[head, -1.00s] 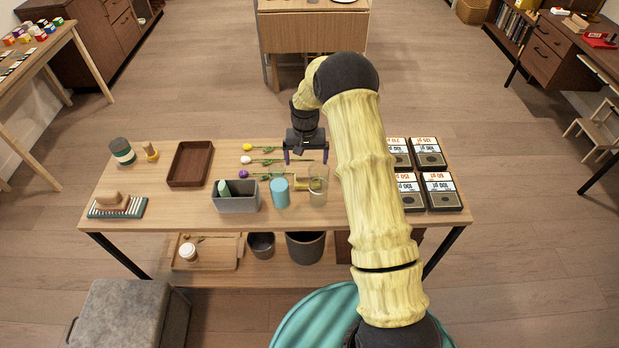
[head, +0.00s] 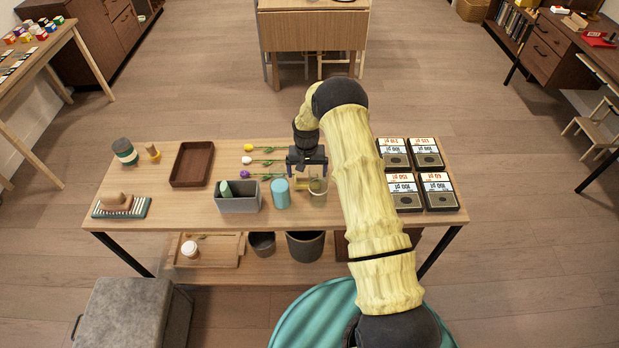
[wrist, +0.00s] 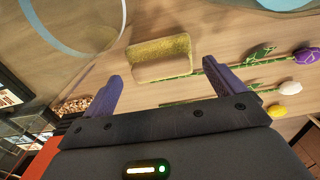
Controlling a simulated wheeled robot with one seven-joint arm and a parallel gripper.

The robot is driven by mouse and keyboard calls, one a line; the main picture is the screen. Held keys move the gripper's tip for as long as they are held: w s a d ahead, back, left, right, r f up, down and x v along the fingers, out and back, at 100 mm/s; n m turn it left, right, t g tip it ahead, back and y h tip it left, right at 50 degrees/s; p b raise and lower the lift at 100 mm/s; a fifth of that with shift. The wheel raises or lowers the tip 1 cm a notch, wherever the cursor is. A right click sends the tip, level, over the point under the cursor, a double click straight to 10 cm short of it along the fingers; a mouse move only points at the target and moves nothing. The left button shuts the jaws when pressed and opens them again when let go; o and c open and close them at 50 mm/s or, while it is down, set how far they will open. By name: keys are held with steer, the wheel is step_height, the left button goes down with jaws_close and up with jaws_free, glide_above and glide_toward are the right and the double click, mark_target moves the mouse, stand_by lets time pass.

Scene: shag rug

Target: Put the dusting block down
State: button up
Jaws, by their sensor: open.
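The dusting block, as I take it, is a yellow fuzzy-topped block with a pale wooden edge, lying on the table. It shows in the wrist view (wrist: 160,57) just ahead of the jaws, and partly in the head view (head: 299,184) behind the blue cylinder and clear glass. My gripper (head: 307,174) is open and empty above the table at the block. In the wrist view my gripper (wrist: 163,75) has its two purple fingers spread to either side of the block's near edge. Contact with the block cannot be told.
The blue cylinder (head: 281,194) and clear glass (head: 318,190) stand close on the near side. Flowers with white (head: 247,160), yellow and purple heads lie to the left. A grey bin (head: 238,204) and brown tray (head: 206,166) stand further left; dark labelled cases (head: 440,196) are right.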

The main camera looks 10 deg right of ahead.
mark_target(307, 176)
steer(key=shift+f, duration=0.7)
steer(key=shift+w, duration=0.1)
steer(key=shift+s+d, duration=0.1)
steer(key=shift+s, duration=0.1)
steer(key=c, duration=1.2)
steer(key=shift+o, duration=0.2)
steer(key=shift+r, duration=0.15)
step_height(307, 176, up, 10)
steer(key=b, duration=0.2)
steer(key=shift+b, duration=0.3)
steer(key=shift+w, duration=0.1)
